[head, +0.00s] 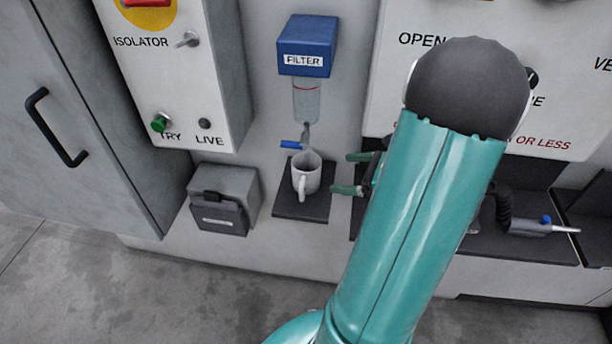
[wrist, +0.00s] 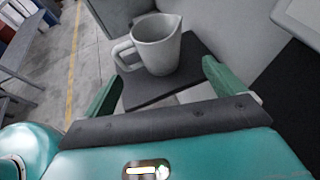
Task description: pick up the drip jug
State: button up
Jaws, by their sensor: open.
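The drip jug (head: 306,174) is a pale grey jug with a handle and a spout. It stands upright on a dark shelf plate (head: 303,207), below the filter's blue-handled tap. In the wrist view the jug (wrist: 157,45) stands just beyond my fingertips, between their lines, with its handle to the left. My gripper (head: 350,174) is to the right of the jug in the head view, its green fingers apart and pointing towards it. In the wrist view my gripper (wrist: 156,80) is open and empty. I see no contact with the jug.
The blue filter (head: 305,47) and its clear bowl hang above the jug. A grey box (head: 223,199) stands to the left. An isolator panel (head: 180,75) is at upper left. A nozzle on a hose (head: 530,227) lies at right.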

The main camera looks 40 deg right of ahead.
aim_at(319, 174)
jog(key=x, duration=0.8)
jog(key=shift+s+a+f, duration=0.15)
jog(key=shift+a, duration=0.05)
jog(key=x, duration=0.4)
jog(key=shift+f, duration=0.2)
jog(key=c, duration=1.1)
jog(key=shift+r, duration=0.15)
